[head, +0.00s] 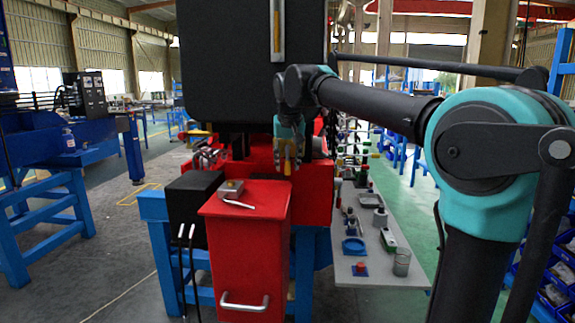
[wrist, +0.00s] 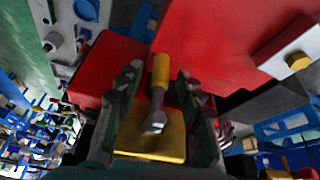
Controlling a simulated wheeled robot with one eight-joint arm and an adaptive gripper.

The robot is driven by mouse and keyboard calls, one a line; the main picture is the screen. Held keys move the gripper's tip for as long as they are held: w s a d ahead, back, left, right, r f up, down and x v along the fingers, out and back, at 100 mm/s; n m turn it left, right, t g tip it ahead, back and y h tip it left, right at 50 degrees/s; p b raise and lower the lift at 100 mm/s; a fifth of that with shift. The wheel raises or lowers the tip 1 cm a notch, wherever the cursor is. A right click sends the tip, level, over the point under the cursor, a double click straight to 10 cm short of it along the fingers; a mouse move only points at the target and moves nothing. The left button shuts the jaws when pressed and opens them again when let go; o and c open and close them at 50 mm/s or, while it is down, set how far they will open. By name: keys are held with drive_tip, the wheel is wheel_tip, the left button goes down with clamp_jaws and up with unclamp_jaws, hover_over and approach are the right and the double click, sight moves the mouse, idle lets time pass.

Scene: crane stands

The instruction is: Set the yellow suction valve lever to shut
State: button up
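The yellow suction valve lever (wrist: 160,70) is in the wrist view, a yellow grip on a grey metal stem that meets a yellow plate (wrist: 168,143). My gripper (wrist: 157,77) is open, with one finger on each side of the lever and gaps visible between. In the head view my gripper (head: 288,163) is at the front of the red machine (head: 313,182), below the black tank. A small bit of yellow shows there among the fingers. The gripper mostly hides the lever from the head camera, so its exact angle is unclear there.
The large black tank (head: 230,70) hangs just above my gripper. A red cabinet (head: 247,245) with a metal block (head: 230,189) on top stands below in front. A grey shelf (head: 385,268) with several small items is at right. Open floor lies at left.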

drive_tip(key=shift+w+f, duration=0.1)
drive_tip(key=shift+f, duration=0.3)
drive_tip(key=shift+c, duration=0.2)
clamp_jaws()
